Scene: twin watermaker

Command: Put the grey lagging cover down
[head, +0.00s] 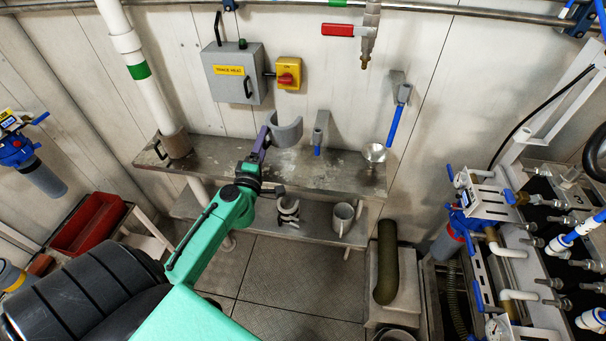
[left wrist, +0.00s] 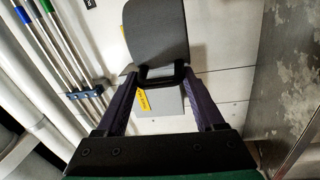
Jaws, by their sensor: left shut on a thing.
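The grey lagging cover (head: 288,131) is a curved half-shell, held in the air by my left gripper (head: 264,140) near the wall, over the back of the metal bench (head: 340,173). In the left wrist view the cover (left wrist: 157,32) shows its smooth grey face with a black handle at its lower edge. The purple fingers of the left gripper (left wrist: 166,84) are shut on that handle. I cannot tell how high the cover is above the bench. My right gripper is not in view.
A silver funnel-like bowl (head: 375,152) stands at the bench's right end. A grey box (head: 232,75) hangs on the wall above. The bench's middle front is clear.

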